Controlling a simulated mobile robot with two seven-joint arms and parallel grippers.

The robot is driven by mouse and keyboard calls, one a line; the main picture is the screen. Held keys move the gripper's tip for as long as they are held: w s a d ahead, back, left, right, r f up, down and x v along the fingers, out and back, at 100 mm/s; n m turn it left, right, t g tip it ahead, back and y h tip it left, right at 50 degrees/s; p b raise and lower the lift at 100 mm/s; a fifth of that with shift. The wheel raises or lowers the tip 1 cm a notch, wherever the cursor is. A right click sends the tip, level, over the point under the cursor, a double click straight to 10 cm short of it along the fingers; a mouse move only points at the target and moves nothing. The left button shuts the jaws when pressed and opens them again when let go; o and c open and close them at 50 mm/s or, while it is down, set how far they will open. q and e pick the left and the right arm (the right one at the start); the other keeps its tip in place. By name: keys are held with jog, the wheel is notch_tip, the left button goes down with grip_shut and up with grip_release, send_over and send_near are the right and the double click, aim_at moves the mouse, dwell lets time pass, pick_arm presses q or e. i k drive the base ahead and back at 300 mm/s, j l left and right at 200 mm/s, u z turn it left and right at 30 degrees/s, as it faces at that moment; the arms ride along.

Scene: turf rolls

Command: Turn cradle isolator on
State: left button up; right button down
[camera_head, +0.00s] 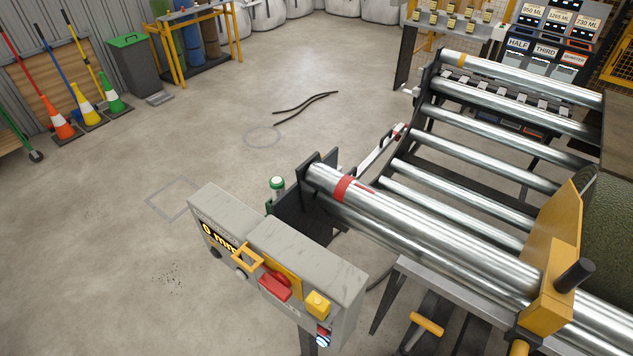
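A grey control box (310,258) stands at the near end of the roller cradle (400,225). A red rotary handle (275,283) on a yellow plate sits on its front face and looks like the isolator. Its exact on or off position is too small to tell. Left of it are a yellow guard frame (247,258) and a lit display (218,238) that seems to read 0 mm. A yellow block (318,303) sits to its right, with small red and blue parts below. Neither of my grippers is in view.
A yellow guide plate (553,265) with a black knob (575,274) stands across the near rollers. A green-topped post (277,187) rises behind the box. Traffic cones (87,108) and a grey bin (133,68) stand at the back left. The floor left of the box is clear.

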aim_at(276, 282)
jog(key=j+u, duration=0.15)
jog(key=u, duration=0.2)
jog(key=k+j+u, duration=0.1)
jog(key=j+u, duration=0.35)
jog(key=u, duration=0.2)
